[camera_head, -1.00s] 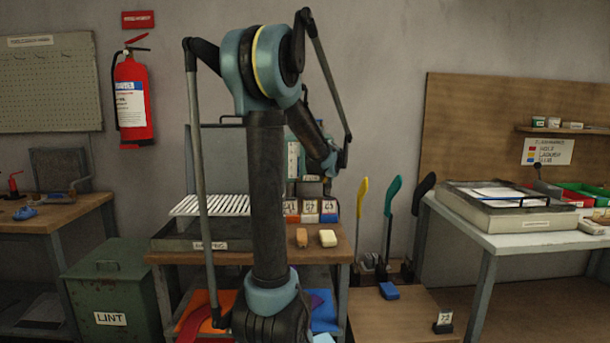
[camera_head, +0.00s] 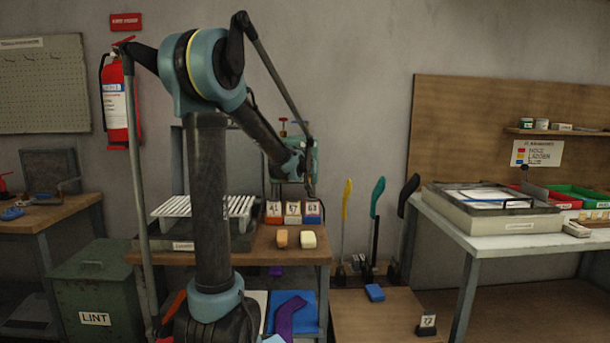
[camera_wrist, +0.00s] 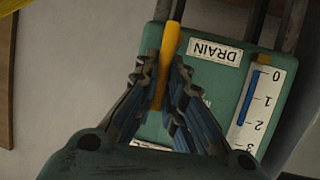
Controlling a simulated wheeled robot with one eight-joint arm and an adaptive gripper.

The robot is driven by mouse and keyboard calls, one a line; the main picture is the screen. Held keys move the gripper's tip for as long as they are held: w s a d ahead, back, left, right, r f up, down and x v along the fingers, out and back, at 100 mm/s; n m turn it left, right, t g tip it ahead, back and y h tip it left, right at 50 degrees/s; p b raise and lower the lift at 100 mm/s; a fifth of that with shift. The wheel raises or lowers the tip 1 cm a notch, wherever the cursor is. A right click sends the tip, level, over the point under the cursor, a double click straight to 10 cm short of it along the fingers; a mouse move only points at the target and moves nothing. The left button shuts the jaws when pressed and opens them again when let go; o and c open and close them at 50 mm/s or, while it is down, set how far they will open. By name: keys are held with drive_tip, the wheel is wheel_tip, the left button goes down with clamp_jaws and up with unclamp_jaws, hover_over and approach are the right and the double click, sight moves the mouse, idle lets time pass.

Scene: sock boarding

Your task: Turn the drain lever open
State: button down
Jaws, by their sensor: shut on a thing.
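The drain lever (camera_wrist: 168,48) is a yellow-orange bar on the front of a teal box (camera_wrist: 207,88). It stands nearly upright in the wrist view, slightly tilted, beside the white DRAIN label (camera_wrist: 215,51). My gripper (camera_wrist: 164,80) is shut on the lever, one finger on each side. The lever's lower end is partly hidden between the fingers. A white scale (camera_wrist: 256,108) marked 0 to 3 with a blue bar sits right of the lever. In the head view my arm's end covers most of the box, and the lever cannot be seen there.
A wooden bench (camera_head: 305,249) carries a white slatted rack (camera_head: 203,206), numbered blocks (camera_head: 293,212) and two small bars. A green LINT bin (camera_head: 95,290) stands left. Yellow, teal and black upright forms stand to the right, before a white table (camera_head: 490,239).

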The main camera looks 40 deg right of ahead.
drive_tip(key=shift+a+f, duration=0.15)
drive_tip(key=c, duration=1.7)
unclamp_jaws()
drive_tip(key=shift+o, duration=0.2)
drive_tip(key=v, duration=1.2)
drive_tip(key=shift+w, duration=0.15)
